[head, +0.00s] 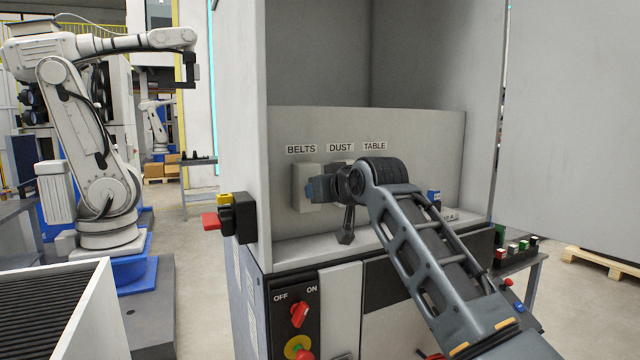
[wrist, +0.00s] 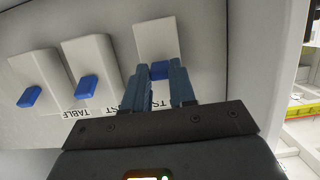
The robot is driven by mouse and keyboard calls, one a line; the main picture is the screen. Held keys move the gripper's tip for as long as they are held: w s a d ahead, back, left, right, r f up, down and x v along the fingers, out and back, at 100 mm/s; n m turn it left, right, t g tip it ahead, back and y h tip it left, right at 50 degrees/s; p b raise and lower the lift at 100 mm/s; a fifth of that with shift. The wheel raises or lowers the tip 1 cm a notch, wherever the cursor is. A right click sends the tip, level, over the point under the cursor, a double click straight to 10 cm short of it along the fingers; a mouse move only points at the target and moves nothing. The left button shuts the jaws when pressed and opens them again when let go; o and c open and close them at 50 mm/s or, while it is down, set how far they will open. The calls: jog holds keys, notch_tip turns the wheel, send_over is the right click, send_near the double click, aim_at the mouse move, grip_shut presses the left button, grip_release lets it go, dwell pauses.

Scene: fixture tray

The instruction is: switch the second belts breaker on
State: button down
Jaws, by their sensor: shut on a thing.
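The BELTS breaker (head: 302,176) is a pale box with a blue lever, on the grey back panel below its label (head: 301,149). Only one BELTS label shows. My gripper (head: 314,190) is in front of this breaker. In the wrist view, my gripper (wrist: 160,78) is shut on the breaker's blue lever (wrist: 159,71), with a finger on each side. The box (wrist: 157,40) shows beyond the fingertips. The lever's exact tilt is hard to tell. My wrist hides most of the DUST and TABLE breakers in the head view.
The wrist view shows the neighbouring DUST breaker (wrist: 98,58) and TABLE breaker (wrist: 40,68), each with a blue lever. Cabinet walls enclose the panel on both sides. A red rotary switch (head: 299,314) is below, and a red-and-yellow handle (head: 222,217) is on the left wall.

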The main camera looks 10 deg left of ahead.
jog(key=shift+w+a+r+g+h, duration=0.15)
jog(key=shift+r+g+h, duration=0.35)
jog(key=shift+g, duration=0.35)
jog(key=shift+w+a+r+g+h, duration=0.1)
jog(key=shift+r+g+h, duration=0.3)
jog(key=shift+g+h, duration=0.35)
jog(key=c, duration=0.9)
grip_release()
jog(key=shift+d, duration=0.1)
jog(key=shift+b+v, duration=1.1)
jog(key=shift+v, duration=2.75)
jog(key=shift+w, duration=0.1)
